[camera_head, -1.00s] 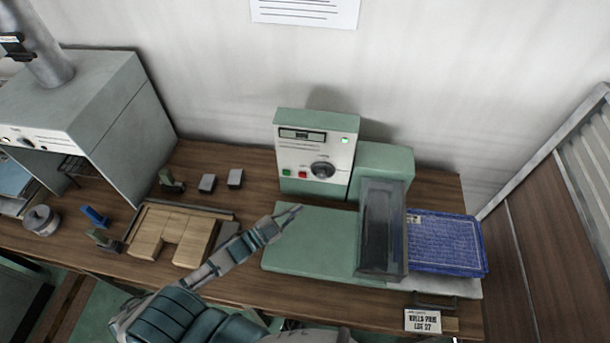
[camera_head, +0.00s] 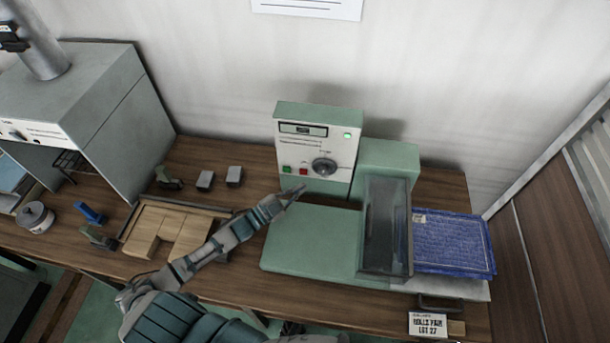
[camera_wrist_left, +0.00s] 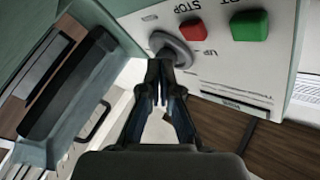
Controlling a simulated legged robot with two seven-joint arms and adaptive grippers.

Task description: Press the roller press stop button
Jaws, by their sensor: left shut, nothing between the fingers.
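The roller press is a green machine with a white control panel (camera_head: 312,152). The red stop button (camera_head: 303,171) sits between the green start button (camera_head: 287,169) and the dark round knob (camera_head: 323,167). My left gripper (camera_head: 297,190) is shut and empty, its tip just below the red button. I cannot tell the exact gap to the panel. In the left wrist view the closed fingertips (camera_wrist_left: 160,66) point at the panel, overlapping the knob (camera_wrist_left: 170,48). The red button (camera_wrist_left: 196,30), by the word STOP, is uncovered there, up and right of the fingertips. My right gripper is out of view.
The press's clear guard (camera_head: 388,228) and a blue printed sheet (camera_head: 450,243) are to the right. A tray of wooden blocks (camera_head: 172,232) lies left, under my left arm. A grey oven-like box (camera_head: 85,95) stands at the far left. The green bed (camera_head: 312,240) is clear.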

